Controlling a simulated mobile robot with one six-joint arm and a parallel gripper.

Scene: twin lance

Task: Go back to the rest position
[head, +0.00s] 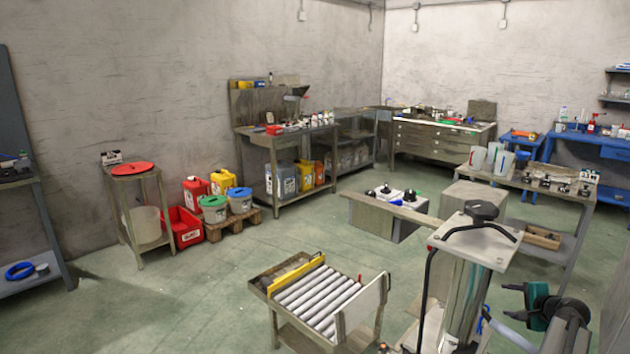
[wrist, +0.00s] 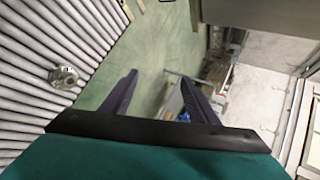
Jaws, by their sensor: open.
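My gripper (wrist: 158,76) is open in the wrist view, with its two dark purple fingers apart. Nothing is between the fingers, and green floor and blurred shop items show beyond them. In the head view my gripper (head: 508,301) is at the lower right, with dark fingers on a teal body, pointing left. It hangs in free air, apart from any object that I can make out. No other object belongs to this task.
A steel housing (head: 464,290) with a black-knobbed top stands just left of my gripper. A roller table (head: 318,298) stands further left; rollers (wrist: 60,35) also fill the wrist view's left, with a small round metal part (wrist: 64,77). Green floor (head: 190,300) is clear at left.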

